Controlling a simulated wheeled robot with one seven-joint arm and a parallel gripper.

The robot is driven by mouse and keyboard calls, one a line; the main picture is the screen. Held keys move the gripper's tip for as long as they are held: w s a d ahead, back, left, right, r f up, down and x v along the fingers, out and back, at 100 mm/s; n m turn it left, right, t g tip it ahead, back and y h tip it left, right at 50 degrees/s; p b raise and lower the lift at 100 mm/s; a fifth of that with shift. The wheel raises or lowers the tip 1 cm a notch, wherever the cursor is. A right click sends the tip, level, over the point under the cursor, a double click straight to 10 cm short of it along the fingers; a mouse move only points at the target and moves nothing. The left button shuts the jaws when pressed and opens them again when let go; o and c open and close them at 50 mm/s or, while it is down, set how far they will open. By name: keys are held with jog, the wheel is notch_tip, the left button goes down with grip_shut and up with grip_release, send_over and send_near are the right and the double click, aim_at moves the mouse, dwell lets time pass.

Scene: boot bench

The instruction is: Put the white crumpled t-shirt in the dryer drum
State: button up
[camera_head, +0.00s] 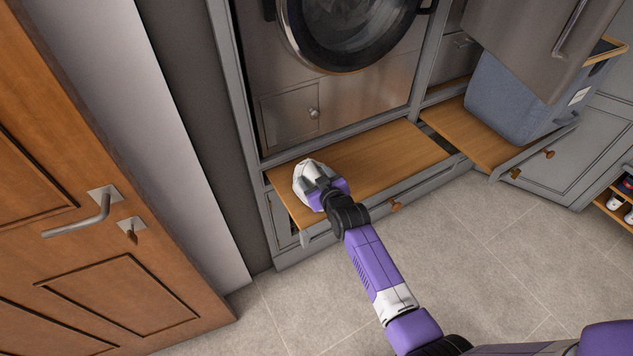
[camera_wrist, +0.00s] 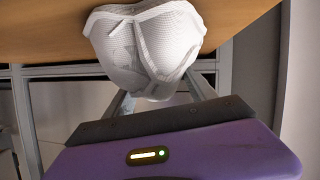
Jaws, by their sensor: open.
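The white crumpled t-shirt (camera_head: 308,168) lies on the left end of a pulled-out wooden shelf, below a front-loading machine. In the wrist view the t-shirt (camera_wrist: 150,45) is a pale, folded heap close ahead of the jaws. My gripper (camera_head: 318,183) is right at the t-shirt. In the wrist view its two fingers (camera_wrist: 160,92) are apart, with the near part of the t-shirt between them; whether they touch it is unclear. The machine's round, dark glass door (camera_head: 345,30) is at the top of the head view and looks shut. The drum inside cannot be made out.
The wooden shelf (camera_head: 380,155) is bare right of the t-shirt. A blue-grey basket (camera_head: 505,100) stands on a second pulled-out shelf (camera_head: 475,140). A brown wooden door (camera_head: 90,200) is at left. Shoes (camera_head: 615,200) sit at far right. The tiled floor (camera_head: 480,260) in front is clear.

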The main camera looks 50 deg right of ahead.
grip_shut()
jog(key=shift+r, duration=0.1)
